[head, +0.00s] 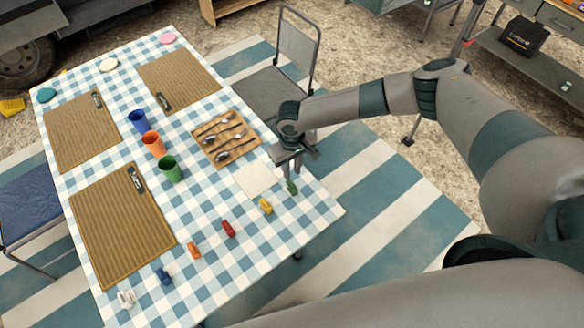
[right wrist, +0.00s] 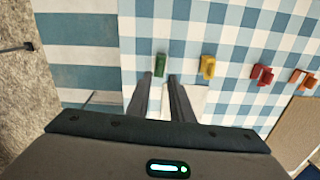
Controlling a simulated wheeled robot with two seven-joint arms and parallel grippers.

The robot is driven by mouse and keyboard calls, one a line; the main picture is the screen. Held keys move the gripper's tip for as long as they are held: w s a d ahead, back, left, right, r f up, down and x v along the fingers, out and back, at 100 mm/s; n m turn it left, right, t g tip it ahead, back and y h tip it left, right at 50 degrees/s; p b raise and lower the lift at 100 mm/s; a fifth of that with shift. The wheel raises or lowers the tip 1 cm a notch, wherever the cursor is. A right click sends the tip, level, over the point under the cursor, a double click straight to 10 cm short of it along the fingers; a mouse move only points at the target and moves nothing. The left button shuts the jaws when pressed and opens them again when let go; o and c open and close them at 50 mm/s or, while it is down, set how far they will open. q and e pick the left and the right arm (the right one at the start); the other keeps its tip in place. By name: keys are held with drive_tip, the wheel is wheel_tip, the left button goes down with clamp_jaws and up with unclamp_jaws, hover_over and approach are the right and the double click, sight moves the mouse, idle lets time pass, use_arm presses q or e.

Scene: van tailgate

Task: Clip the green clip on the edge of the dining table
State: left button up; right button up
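The green clip (head: 291,187) sits on the checked cloth of the dining table (head: 318,207), close to its right-hand edge. My right gripper (head: 288,170) is over the table near that edge, just behind the green clip in the head view. In the right wrist view its two fingers (right wrist: 161,77) are apart with nothing held, and the green clip (right wrist: 161,60) shows just past the fingertips, in line with the gap. I cannot tell the exact height of the fingertips above the cloth. My left gripper is not in view.
A yellow clip (head: 265,206) is nearest the green one, then red (head: 228,228), orange (head: 194,250), blue and white clips. A pale napkin (head: 256,180) and a cutlery tray (head: 226,138) lie close by. A chair (head: 280,80) stands beside the table.

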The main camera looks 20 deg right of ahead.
sight(292, 183)
drive_tip(key=shift+f+b, duration=1.35)
drive_tip(key=shift+f, duration=0.2)
drive_tip(key=shift+f+b, duration=0.7)
drive_tip(key=shift+f, duration=1.1)
drive_tip(key=shift+c, duration=0.3)
clamp_jaws()
wheel_tip(292, 183, up, 5)
drive_tip(key=p, duration=0.5)
